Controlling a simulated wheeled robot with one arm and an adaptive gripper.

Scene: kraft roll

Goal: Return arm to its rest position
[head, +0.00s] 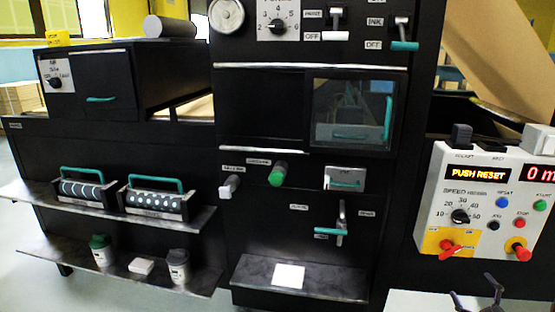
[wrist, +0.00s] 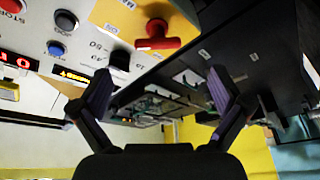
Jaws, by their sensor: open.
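My gripper (head: 478,300) shows at the bottom right edge of the head view, only its fingertips in frame, below the control box (head: 433,205). In the wrist view my gripper (wrist: 163,95) is open, its two dark fingers spread wide with nothing between them. The control box panel (wrist: 75,20) fills the upper left of the wrist view, seen upside down, with a red knob (wrist: 158,35) on a yellow patch. The fingers look apart from the panel. The rest of my arm is mostly out of view.
The black machine (head: 230,130) stands across the head view. Its upper shelf (head: 35,195) holds two green-handled rollers (head: 82,188); its lower shelf (head: 60,255) holds two bottles and a white block. A small ledge (head: 330,285) bears a white square (head: 289,276). Levers and knobs stick out.

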